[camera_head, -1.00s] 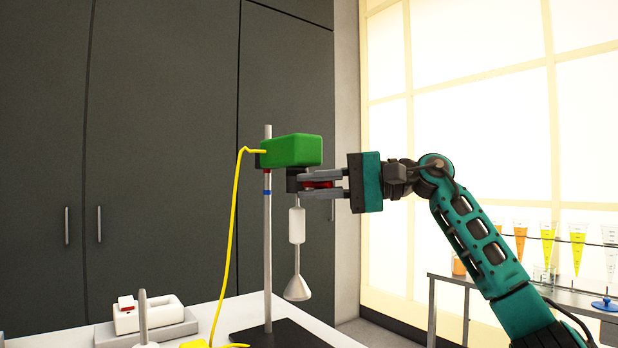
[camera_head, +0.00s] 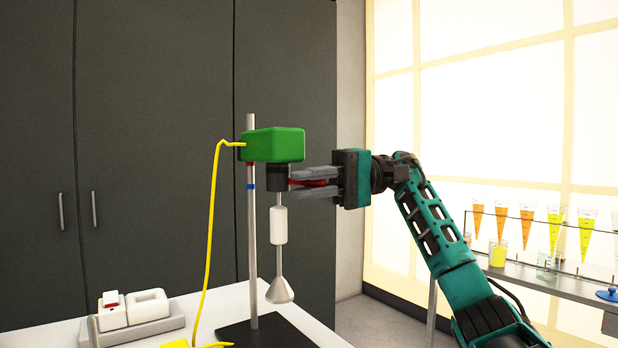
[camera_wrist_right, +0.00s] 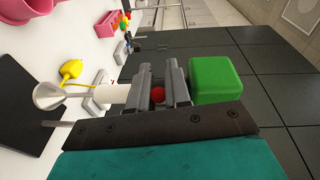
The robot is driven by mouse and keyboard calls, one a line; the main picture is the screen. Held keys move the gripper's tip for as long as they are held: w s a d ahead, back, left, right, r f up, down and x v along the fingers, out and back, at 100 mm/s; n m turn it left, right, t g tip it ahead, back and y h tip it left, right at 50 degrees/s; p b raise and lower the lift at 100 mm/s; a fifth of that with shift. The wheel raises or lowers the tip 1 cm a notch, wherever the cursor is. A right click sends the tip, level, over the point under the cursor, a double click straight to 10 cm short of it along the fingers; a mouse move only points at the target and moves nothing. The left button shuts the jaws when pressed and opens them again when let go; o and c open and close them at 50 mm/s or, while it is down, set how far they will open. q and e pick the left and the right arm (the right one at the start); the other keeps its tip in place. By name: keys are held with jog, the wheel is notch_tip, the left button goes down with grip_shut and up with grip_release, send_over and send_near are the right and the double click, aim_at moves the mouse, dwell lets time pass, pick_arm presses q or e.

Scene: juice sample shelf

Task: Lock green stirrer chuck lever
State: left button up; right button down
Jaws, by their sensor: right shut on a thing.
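The green stirrer (camera_head: 273,145) is mounted on an upright metal rod (camera_head: 251,215), with a black chuck (camera_head: 277,178) below it. A shaft with a white sleeve (camera_head: 278,225) and a metal cone (camera_head: 280,291) hangs from the chuck. My right gripper (camera_head: 300,182) is shut on the red chuck lever (camera_head: 315,183), at the right side of the chuck. In the right wrist view the lever's red end (camera_wrist_right: 158,95) shows between the fingers, beside the green housing (camera_wrist_right: 215,80). The chuck's locking position cannot be told. My left gripper is not in view.
A yellow cable (camera_head: 212,230) runs from the stirrer to the table. A black base (camera_head: 265,333) carries the rod on the white table. A white device (camera_head: 130,308) stands at left. A rack of conical glasses (camera_head: 540,240) stands at the right. Pink containers (camera_wrist_right: 95,22) show in the wrist view.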

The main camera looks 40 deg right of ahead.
jog(key=shift+r, duration=0.2)
jog(key=c, duration=1.4)
grip_release()
jog(key=shift+f, duration=0.1)
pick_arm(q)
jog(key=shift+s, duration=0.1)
pick_arm(e)
jog(key=shift+d, duration=0.1)
pick_arm(q)
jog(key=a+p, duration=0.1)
jog(key=p, duration=0.1)
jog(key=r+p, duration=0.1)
jog(key=p, duration=0.1)
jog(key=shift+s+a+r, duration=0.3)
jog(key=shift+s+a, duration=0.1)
pick_arm(e)
jog(key=v, duration=1.2)
jog(key=shift+s+d, duration=0.15)
jog(key=shift+d, duration=0.2)
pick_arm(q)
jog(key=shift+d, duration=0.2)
